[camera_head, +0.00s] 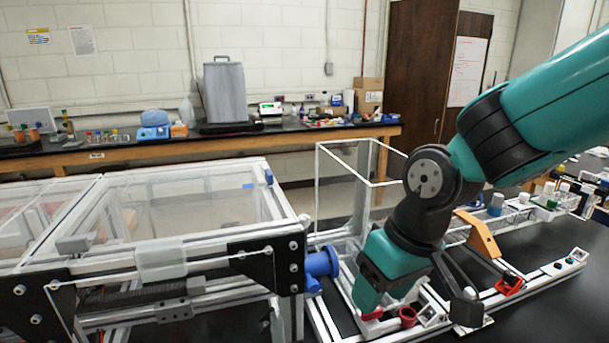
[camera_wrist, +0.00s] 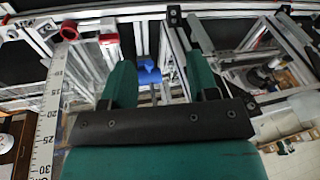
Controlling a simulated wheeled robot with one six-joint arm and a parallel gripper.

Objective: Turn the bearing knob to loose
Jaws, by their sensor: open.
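A blue knob-shaped part (camera_head: 320,264) sticks out from the black corner plate of the extrusion frame in the head view. In the wrist view a blue knob (camera_wrist: 149,72) shows between and beyond my two green fingers; I take it to be the bearing knob, though no label is readable. My gripper (camera_wrist: 160,72) is open with nothing between its fingers. In the head view my gripper (camera_head: 384,298) points down, to the right of the blue part and apart from it. The knob's turned position cannot be read.
A red cup-like ring (camera_head: 408,317) stands close to my gripper, and it also shows in the wrist view (camera_wrist: 68,31). The clear-topped frame (camera_head: 170,258) fills the left. Rails with an orange bracket (camera_head: 480,236) lie to the right. Black table is bare at the front right.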

